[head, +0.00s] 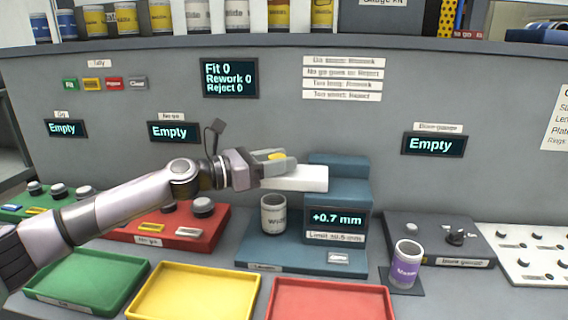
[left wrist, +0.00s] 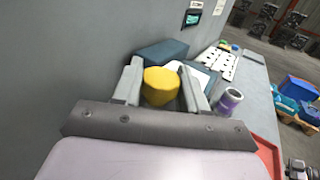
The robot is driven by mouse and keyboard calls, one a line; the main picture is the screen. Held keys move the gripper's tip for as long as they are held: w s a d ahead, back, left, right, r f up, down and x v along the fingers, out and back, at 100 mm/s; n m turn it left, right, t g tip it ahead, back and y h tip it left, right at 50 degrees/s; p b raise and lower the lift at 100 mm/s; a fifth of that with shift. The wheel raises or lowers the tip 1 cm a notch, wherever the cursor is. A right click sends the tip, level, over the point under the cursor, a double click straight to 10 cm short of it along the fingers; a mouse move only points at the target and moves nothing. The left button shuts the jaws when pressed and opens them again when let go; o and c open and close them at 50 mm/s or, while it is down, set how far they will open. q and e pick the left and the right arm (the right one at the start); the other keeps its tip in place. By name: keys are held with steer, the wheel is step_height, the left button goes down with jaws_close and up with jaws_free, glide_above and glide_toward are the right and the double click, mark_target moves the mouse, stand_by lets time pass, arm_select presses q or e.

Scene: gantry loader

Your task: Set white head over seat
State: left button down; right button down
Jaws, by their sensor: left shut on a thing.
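The white head (head: 305,179) is a white block beside the blue gauge column (head: 340,170), above the blue gauge base (head: 300,258). My left gripper (head: 278,160) is shut on its yellow knob (left wrist: 160,86), which shows between the fingers in the left wrist view. A pale grey can (head: 273,216) stands upright on the left part of the base, below the head's left end, with a small gap between. The seat is not clearly visible; the can may hide it. The gauge display (head: 338,219) reads +0.7 mm. My right gripper is not in view.
Green (head: 85,303), yellow (head: 195,312) and red (head: 330,316) trays line the front. A purple-labelled can (head: 405,265) stands right of the gauge, before a dark grey bore gauge box (head: 435,240). A red box (head: 165,238) sits under my left arm. The grey wall panel is behind.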

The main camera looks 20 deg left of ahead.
arm_select(q)
steer(key=c, duration=0.9)
jaws_free()
steer(key=shift+a, duration=0.2)
steer(key=shift+o, duration=1.1)
steer(key=shift+a, duration=0.1)
steer(key=shift+s, duration=0.1)
steer(key=b+v, duration=0.2)
steer(key=v, duration=0.5)
steer(key=shift+b, duration=0.35)
